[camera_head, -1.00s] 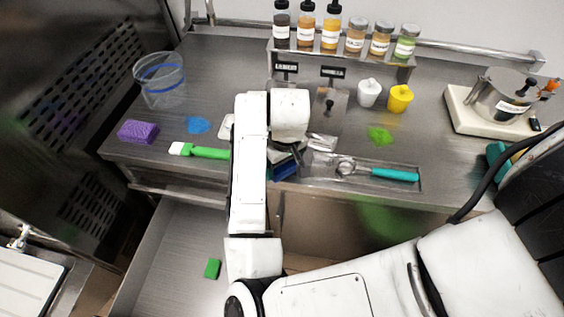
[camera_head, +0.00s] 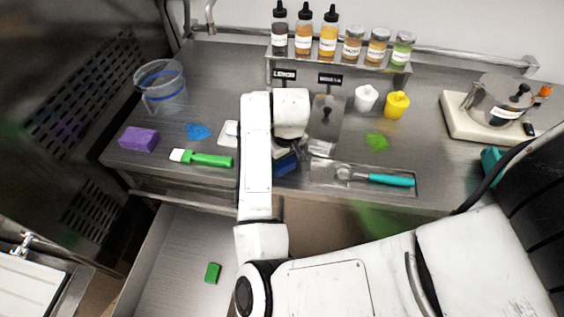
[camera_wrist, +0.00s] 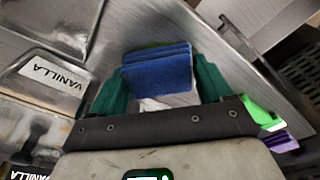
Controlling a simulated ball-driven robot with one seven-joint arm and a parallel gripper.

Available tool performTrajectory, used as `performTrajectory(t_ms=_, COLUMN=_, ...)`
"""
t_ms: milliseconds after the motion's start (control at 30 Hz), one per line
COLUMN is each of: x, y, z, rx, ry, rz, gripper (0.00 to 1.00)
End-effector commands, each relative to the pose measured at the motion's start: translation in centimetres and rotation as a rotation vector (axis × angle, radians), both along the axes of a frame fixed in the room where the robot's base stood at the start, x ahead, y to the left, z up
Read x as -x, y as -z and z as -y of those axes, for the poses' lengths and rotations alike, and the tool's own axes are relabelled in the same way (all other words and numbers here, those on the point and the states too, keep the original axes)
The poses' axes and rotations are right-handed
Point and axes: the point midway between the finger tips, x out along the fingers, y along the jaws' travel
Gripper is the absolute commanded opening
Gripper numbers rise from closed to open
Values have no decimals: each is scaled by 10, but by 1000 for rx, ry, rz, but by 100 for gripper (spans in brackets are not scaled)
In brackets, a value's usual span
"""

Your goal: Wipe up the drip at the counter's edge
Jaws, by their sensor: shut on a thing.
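My gripper (camera_wrist: 160,82) is shut on a folded blue cloth (camera_wrist: 157,72), with a green finger on each side of it in the wrist view. In the head view the blue cloth (camera_head: 286,165) shows just right of my arm, near the front edge of the steel counter (camera_head: 120,158). My arm hides most of the gripper there. A thin green strip shows behind the cloth in the wrist view; I cannot tell what it is. A blurred green patch (camera_head: 376,216) shows below the counter's front edge, right of the cloth. Any drip under the cloth is hidden.
Blue (camera_head: 198,131) and green (camera_head: 377,141) splotches mark the counter. A teal-handled scoop (camera_head: 388,180) lies in a shallow tray right. An open drawer below holds a green block (camera_head: 212,272).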

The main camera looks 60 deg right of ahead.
Motion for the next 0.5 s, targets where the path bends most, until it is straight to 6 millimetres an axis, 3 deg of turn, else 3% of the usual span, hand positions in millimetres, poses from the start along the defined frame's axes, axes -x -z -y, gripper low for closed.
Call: performTrajectory(t_ms=500, x=-11, y=1, z=30, rx=0, ry=0, rz=1, gripper=51)
